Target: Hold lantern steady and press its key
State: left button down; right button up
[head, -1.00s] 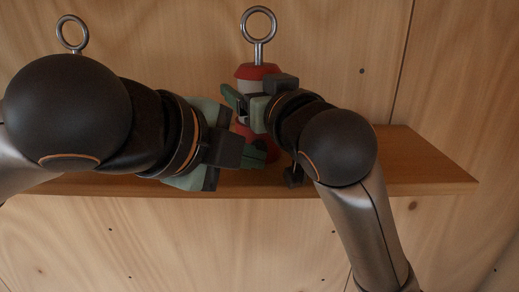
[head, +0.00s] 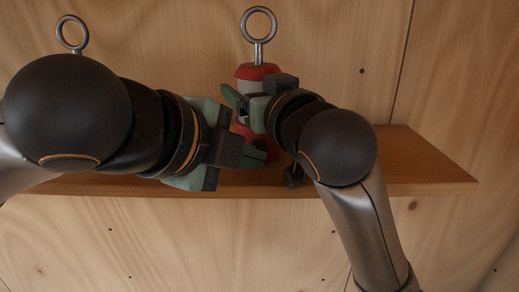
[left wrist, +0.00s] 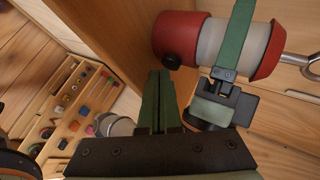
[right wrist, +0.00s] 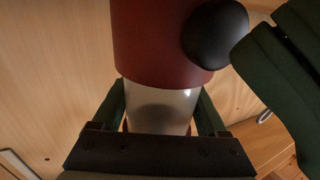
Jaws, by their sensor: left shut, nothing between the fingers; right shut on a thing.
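The lantern stands upright on the shelf with a red cap (head: 257,71), pale body, red base (left wrist: 182,38) and a metal ring (head: 259,24) on top. My right gripper (head: 243,98) is shut around its pale body (right wrist: 160,108), one finger on each side. The key, a round black knob (right wrist: 216,33), sticks out of the red base; it also shows in the left wrist view (left wrist: 172,61). My left gripper (head: 262,154) is shut and empty, its fingertips (left wrist: 158,74) right at the knob. I cannot tell whether they touch it. In the head view the grippers hide the knob.
The lantern stands on a wooden shelf (head: 420,165) against a plywood wall. Another metal ring (head: 72,33) rises behind my left arm; what bears it is hidden. A wooden rack (left wrist: 70,110) with several small coloured items lies further off. The shelf's right end is clear.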

pick_arm(q)
jog(key=shift+w, duration=0.5)
dwell(0.3)
jog(key=shift+s, duration=0.4)
jog(key=shift+s, duration=3.05)
